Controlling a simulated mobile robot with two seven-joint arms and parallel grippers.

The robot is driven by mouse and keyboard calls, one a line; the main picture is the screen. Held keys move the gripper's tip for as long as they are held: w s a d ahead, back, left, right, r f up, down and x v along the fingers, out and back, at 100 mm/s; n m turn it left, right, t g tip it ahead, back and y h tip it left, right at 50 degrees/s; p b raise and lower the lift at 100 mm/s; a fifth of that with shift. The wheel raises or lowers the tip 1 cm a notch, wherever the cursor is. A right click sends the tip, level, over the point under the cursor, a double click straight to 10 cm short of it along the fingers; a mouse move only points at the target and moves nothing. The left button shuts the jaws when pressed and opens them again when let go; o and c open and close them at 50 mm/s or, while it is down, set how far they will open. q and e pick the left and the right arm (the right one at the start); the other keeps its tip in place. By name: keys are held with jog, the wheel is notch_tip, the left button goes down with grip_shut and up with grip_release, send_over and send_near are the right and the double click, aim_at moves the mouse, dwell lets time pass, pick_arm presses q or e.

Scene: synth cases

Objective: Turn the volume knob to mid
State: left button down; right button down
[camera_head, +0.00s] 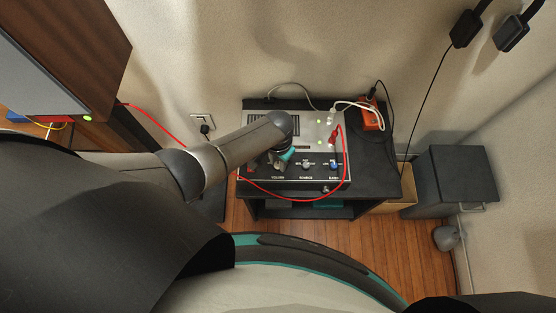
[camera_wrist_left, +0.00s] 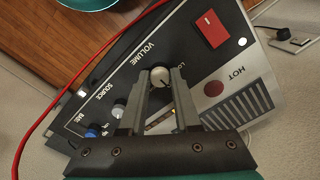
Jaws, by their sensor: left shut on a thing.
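The pale round volume knob (camera_wrist_left: 160,77) sits on the amplifier's dark front panel beside the word VOLUME in the left wrist view. My left gripper (camera_wrist_left: 159,80) has one finger on each side of this knob and is shut on it. A small dark mark shows on the knob's face, but I cannot read its exact setting. In the head view my left gripper (camera_head: 283,159) reaches down to the left part of the amplifier (camera_head: 316,178) and hides the volume knob. My right gripper is not in view.
The source knob (camera_head: 306,164) and the blue bass knob (camera_head: 335,165) sit to the right. A red cable (camera_head: 300,199) loops across the amplifier's front. An orange box (camera_head: 371,117) stands behind right on the black stand (camera_head: 379,186). A dark box (camera_head: 462,172) stands farther right.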

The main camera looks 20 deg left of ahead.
aim_at(278, 164)
pick_arm(q)
jog(key=c, duration=0.6)
grip_release()
notch_tip(278, 164, up, 15)
jog(key=p, duration=0.6)
jog(key=shift+r+p, duration=0.1)
jog(key=shift+p, duration=0.25)
